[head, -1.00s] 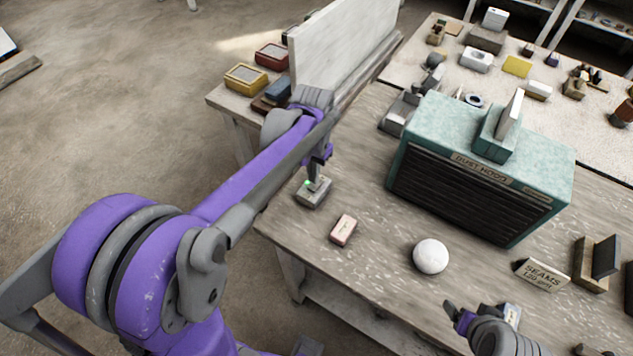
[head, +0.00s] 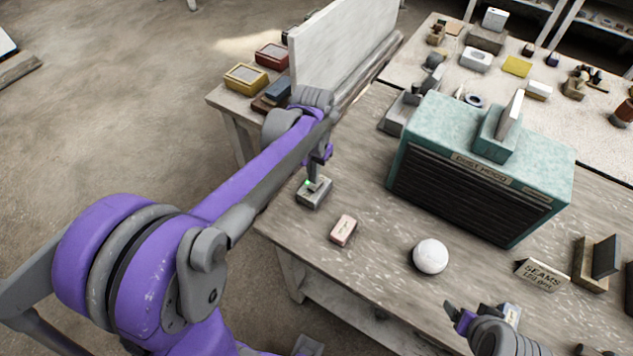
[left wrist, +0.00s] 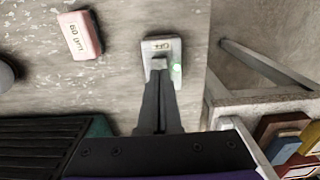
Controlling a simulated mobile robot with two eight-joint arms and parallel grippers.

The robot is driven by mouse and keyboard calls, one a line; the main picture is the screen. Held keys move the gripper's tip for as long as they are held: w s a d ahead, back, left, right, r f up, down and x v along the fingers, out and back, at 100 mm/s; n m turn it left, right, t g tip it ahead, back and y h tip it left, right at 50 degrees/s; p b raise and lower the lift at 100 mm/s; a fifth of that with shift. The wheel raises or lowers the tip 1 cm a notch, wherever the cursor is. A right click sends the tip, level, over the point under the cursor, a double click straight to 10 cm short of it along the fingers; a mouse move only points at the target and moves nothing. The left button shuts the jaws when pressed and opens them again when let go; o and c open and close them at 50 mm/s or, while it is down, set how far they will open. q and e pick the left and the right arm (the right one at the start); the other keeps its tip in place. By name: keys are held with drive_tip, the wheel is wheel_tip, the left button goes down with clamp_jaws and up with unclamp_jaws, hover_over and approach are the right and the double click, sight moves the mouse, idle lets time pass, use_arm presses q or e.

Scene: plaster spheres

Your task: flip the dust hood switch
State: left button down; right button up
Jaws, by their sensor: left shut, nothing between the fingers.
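The switch box (head: 313,198), small and grey with a lit green lamp, sits near the table's left edge. In the left wrist view the switch box (left wrist: 176,48) carries a small label and a pale raised switch part (left wrist: 158,63). My left gripper (left wrist: 160,80) is shut and empty, its fingertips right at that part; I cannot tell whether they touch it. In the head view my left gripper (head: 313,178) points down over the box. The teal dust hood (head: 480,180) with a dark slatted front stands to the right. My right gripper (head: 462,316) is partly visible at the bottom; its opening is unclear.
A pink block (head: 343,230) and a white sphere (head: 430,256) lie in front of the hood. A "SEAMS" sign (head: 542,274) stands at the right. A pale upright board (head: 340,45) and several coloured boxes are behind my left arm. Bare tabletop separates switch box and hood.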

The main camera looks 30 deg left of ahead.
sight(314, 187)
use_arm(q)
drive_tip(key=shift+f+b, duration=0.8)
drive_tip(key=shift+f, duration=0.5)
use_arm(e)
drive_tip(key=shift+s+f, duration=0.2)
drive_tip(key=shift+f, duration=0.35)
drive_tip(key=shift+s+f, duration=0.15)
drive_tip(key=shift+f, duration=0.35)
drive_tip(key=shift+r, duration=0.1)
use_arm(q)
drive_tip(key=shift+r+p, duration=1.9)
drive_tip(key=shift+r, duration=1.7)
drive_tip(key=shift+f, duration=0.1)
use_arm(e)
drive_tip(key=r, duration=0.1)
drive_tip(key=w+r, duration=0.1)
drive_tip(key=r, duration=0.1)
drive_tip(key=w+r, duration=0.1)
drive_tip(key=r, duration=0.1)
use_arm(q)
drive_tip(key=s+d+f+t, duration=0.1)
drive_tip(key=s+d+t, duration=0.2)
drive_tip(key=s, duration=0.4)
drive_tip(key=s+d+f+n+t, duration=0.1)
drive_tip(key=s+d+t, duration=0.1)
drive_tip(key=s, duration=0.5)
drive_tip(key=shift+d+t, duration=0.4)
drive_tip(key=shift+d, duration=0.5)
